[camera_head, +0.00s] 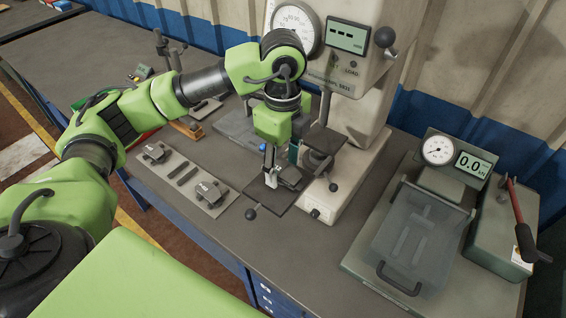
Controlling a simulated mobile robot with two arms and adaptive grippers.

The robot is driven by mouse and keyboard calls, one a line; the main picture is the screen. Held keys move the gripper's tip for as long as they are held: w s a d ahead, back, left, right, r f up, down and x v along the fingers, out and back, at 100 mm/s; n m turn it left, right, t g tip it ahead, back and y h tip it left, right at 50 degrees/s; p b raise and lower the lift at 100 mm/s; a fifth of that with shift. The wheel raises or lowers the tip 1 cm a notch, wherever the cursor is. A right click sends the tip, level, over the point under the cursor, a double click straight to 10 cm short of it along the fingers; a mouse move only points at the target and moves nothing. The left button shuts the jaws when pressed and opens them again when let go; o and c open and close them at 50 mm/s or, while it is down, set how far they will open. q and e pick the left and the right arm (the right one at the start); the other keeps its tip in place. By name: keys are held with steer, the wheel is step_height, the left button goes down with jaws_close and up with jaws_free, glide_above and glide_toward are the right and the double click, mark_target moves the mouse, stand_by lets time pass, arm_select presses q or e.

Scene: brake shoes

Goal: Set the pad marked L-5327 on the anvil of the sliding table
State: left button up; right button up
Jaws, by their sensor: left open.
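My left gripper (279,164) points down over the dark plate of the sliding table (265,202), in front of the tester. Its fingers are apart. A small dark block, perhaps a pad (290,176), is directly below and beside the fingers; I cannot tell whether it rests on the anvil or touches a finger. Two more dark pads, one at the back (155,153) and one at the front (208,192), lie on a grey tray (181,177) to the left. No marking such as L-5327 is readable at this size. My right gripper is out of view.
The tester (357,80) with dial and display stands behind the sliding table. A press with a clear cover (415,235), a 0.0 readout and a red-handled lever (518,215) fills the right. The bench front between (300,260) is clear.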

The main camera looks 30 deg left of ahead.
mark_target(283, 170)
arm_select(q)
steer(key=shift+r, duration=0.15)
step_height(283, 170, up, 5)
steer(key=shift+r+b, duration=0.15)
steer(key=shift+b, duration=0.5)
step_height(283, 170, up, 7)
